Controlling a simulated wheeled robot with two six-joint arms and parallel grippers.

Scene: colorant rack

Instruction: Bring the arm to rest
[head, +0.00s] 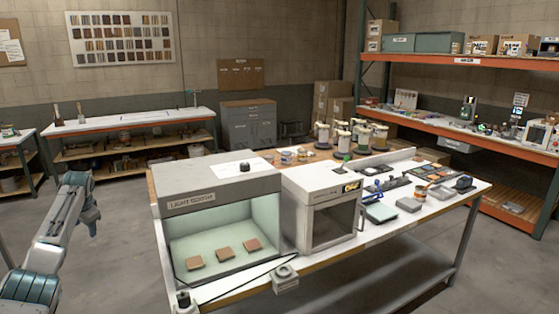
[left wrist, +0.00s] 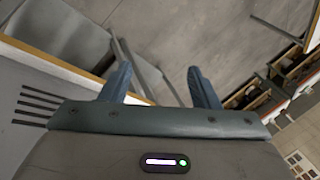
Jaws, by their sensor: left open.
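My left arm comes in at the left of the head view, with its left gripper (head: 92,228) hanging over the open floor, left of the workbench. In the left wrist view the two blue-grey fingers of the left gripper (left wrist: 160,80) stand apart with nothing between them. Bare grey floor shows beyond the fingertips. My right gripper does not show in either view.
A workbench (head: 222,295) carries a light booth (head: 225,195) with three brown samples inside and a white box (head: 300,193) beside it. Pigment jars stand behind. A back bench (head: 140,119) and an orange shelf rack (head: 450,59) line the walls. Floor (head: 120,250) is clear between.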

